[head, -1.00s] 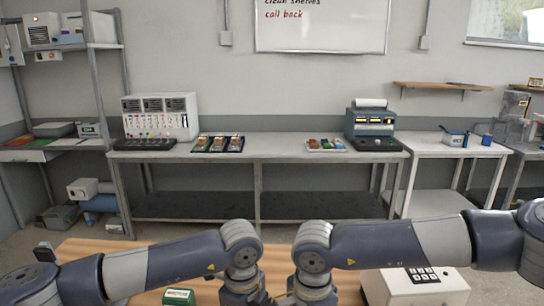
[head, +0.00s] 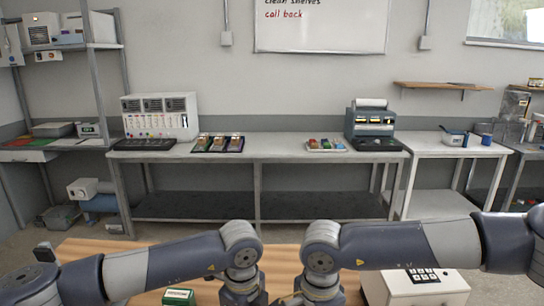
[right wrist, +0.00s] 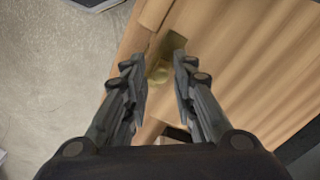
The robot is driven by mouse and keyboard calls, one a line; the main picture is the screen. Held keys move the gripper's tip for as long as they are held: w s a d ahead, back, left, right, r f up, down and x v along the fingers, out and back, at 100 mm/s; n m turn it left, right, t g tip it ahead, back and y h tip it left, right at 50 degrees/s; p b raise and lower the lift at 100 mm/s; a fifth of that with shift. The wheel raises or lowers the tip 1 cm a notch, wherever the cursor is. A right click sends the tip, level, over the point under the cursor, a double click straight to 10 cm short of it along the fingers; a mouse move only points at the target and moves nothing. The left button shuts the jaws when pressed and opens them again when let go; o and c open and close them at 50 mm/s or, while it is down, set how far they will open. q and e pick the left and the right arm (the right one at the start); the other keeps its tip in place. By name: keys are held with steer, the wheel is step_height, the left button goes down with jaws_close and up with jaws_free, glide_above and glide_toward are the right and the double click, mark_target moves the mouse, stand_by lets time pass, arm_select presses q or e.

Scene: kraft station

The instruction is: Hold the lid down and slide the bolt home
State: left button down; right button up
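In the right wrist view my right gripper (right wrist: 160,68) is open, its two fingers apart above a wooden surface (right wrist: 235,60). In the head view both my arms reach down past the bottom edge, so both grippers are out of that picture.
A wooden table (head: 92,248) lies in front of me, with a small green box (head: 178,297) on it. A white box with a keypad (head: 400,287) stands at the right. A long bench (head: 270,151) with devices and trays stands farther back.

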steer(key=shift+o, duration=0.6)
steer(key=shift+r, duration=0.1)
steer(key=shift+r, duration=3.4)
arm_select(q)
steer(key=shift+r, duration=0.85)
arm_select(e)
steer(key=shift+w, duration=0.1)
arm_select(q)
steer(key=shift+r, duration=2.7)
